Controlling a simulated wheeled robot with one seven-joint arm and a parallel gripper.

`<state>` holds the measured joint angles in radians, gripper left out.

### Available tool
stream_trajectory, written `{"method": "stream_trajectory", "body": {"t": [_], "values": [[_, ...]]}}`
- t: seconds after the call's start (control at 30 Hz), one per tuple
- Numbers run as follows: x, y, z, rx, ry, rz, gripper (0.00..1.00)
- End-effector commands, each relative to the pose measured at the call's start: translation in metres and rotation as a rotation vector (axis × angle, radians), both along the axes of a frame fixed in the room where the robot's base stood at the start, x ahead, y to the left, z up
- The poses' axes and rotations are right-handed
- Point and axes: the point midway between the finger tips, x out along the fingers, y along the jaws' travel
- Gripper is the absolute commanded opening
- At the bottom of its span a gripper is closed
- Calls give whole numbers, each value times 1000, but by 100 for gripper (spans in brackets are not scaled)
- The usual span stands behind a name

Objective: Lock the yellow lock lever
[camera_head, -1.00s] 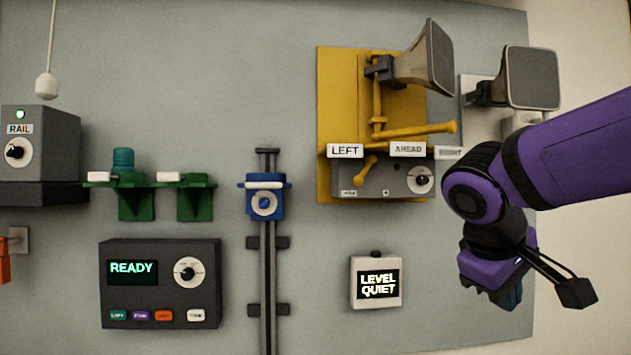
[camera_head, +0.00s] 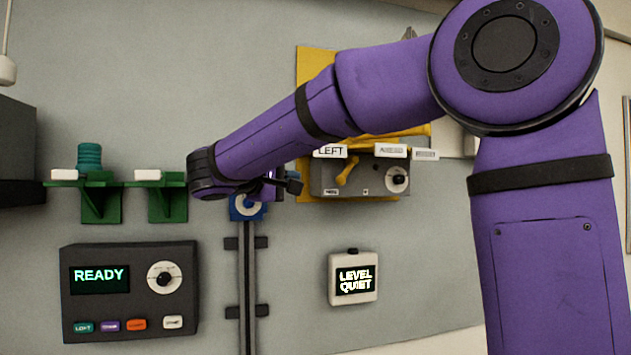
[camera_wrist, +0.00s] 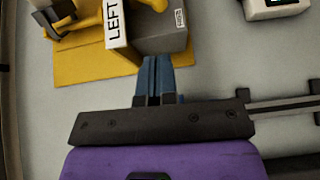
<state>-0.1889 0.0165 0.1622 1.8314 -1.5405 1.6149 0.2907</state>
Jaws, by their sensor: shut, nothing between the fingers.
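A small yellow lever (camera_head: 347,171) sticks up at a slant from the front of a grey box (camera_head: 325,178) on the yellow wall panel. I take it for the lock lever; the small plate below it is too small to read. In the wrist view a bit of yellow lever (camera_wrist: 155,4) shows at the top edge, beside the grey box (camera_wrist: 163,40). My gripper (camera_wrist: 154,62) is shut and empty, its blue fingers together just short of the box's edge in that view. Contact cannot be told. In the head view my arm mostly hides the gripper.
A larger yellow bar (camera_head: 416,131) is partly behind my arm. White signs, one reading LEFT (camera_head: 330,151), jut out above the box. A blue slider (camera_head: 246,208) on a vertical rail is close to my wrist. A LEVEL QUIET display (camera_head: 353,278) hangs below.

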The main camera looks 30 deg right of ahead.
Motion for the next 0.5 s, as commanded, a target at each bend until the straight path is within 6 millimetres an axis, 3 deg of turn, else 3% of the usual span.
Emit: {"method": "stream_trajectory", "body": {"t": [0.33,0.5], "values": [[1,0,0,-3,-1,0,0],[4,-10,0,-2,-1,0,0]]}}
